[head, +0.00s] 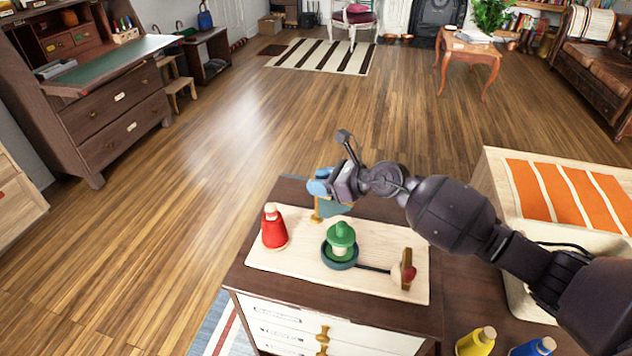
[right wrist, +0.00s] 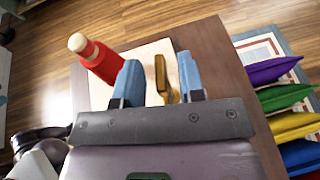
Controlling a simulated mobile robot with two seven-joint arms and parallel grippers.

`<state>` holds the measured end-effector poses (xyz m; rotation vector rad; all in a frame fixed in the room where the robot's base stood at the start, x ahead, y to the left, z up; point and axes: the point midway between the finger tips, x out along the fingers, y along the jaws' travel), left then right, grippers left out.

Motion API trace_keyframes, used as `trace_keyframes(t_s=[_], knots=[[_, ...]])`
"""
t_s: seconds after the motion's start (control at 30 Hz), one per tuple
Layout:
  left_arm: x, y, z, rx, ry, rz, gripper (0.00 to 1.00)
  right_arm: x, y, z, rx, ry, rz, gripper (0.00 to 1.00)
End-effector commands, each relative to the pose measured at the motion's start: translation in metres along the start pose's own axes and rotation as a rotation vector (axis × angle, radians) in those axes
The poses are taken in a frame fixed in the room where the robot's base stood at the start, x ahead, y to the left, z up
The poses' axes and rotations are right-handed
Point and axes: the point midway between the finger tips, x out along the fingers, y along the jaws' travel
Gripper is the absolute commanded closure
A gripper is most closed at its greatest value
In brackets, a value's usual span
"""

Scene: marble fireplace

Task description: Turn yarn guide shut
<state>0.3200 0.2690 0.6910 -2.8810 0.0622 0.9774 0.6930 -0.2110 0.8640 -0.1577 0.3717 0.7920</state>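The brass-coloured yarn guide (head: 316,214) stands at the back of a pale wooden board (head: 290,262), partly hidden by my right gripper (head: 326,197). In the right wrist view the guide (right wrist: 160,78) shows between the two blue fingers of the gripper (right wrist: 160,72), with a gap on each side. Those fingers are open around it, and I cannot tell whether either touches it. A red cone-shaped spool (head: 273,230) stands left of the guide. A green spool (head: 341,240) sits in a dark round dish in front of it. My left gripper is not in view.
A wooden bracket with a red knob (head: 405,272) stands at the board's right end, a dark rod running to it from the dish. Yellow (head: 477,341) and blue (head: 535,347) spools are at lower right. Open floor (head: 235,150) lies beyond the cabinet.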

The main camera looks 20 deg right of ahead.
Motion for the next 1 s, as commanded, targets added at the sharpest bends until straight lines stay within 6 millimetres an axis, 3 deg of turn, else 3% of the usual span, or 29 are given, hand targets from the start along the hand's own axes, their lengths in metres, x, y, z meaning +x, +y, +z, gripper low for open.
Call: trace_keyframes(t_s=[0.43, 0.47, 0.7, 1.0], knots=[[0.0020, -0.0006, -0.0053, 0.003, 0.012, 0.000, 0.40, 0.0105, 0.0002, 0.0007, -0.001, 0.000, 0.000, 0.64], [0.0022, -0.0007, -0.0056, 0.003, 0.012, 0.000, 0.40, 0.0105, 0.0001, 0.0007, -0.001, 0.000, 0.000, 0.65], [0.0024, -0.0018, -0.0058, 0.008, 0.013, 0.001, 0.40, 0.0103, 0.0001, 0.0006, 0.000, -0.001, 0.000, 1.00], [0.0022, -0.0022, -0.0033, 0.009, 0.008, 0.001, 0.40, 0.0102, 0.0001, 0.0005, 0.000, 0.000, 0.000, 1.00]])
